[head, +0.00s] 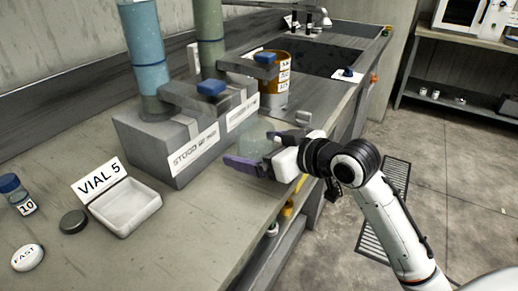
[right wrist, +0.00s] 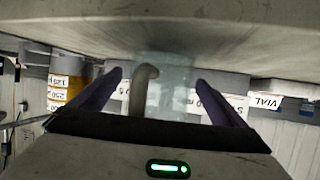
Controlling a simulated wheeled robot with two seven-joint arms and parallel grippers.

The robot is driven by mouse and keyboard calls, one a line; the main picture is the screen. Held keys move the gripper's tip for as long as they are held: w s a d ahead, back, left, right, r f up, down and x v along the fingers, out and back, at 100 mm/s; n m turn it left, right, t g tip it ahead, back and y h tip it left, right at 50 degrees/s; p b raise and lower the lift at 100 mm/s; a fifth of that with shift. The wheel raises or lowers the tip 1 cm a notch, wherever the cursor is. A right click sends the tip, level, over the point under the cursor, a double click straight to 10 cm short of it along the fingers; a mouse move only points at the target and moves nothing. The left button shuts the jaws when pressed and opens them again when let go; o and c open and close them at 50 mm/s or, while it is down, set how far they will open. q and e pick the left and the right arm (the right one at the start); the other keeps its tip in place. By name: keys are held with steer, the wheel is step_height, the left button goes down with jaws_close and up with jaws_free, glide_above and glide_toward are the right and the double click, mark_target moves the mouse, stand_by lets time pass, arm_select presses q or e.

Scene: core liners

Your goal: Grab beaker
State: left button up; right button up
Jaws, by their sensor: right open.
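The clear, pale glass beaker (head: 254,138) stands on the bench in front of the grey dispenser block. It also shows in the right wrist view (right wrist: 172,85), where the picture is upside down, between the two finger lines and partly beyond the tips. My right gripper (head: 262,152) is open at the beaker, with one dark finger on each side of it. I cannot tell whether a finger touches the glass. My left gripper is not in view.
The dispenser block (head: 165,150) with blue and green columns stands close behind the beaker. An orange-labelled container (head: 273,88) is farther back, near the sink (head: 305,58). A VIAL 5 tray (head: 128,207), vial (head: 16,192) and lids are at left. The bench's front edge is near.

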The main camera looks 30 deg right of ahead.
steer(key=c, duration=1.1)
steer(key=shift+c, duration=0.4)
steer(key=shift+r, duration=0.15)
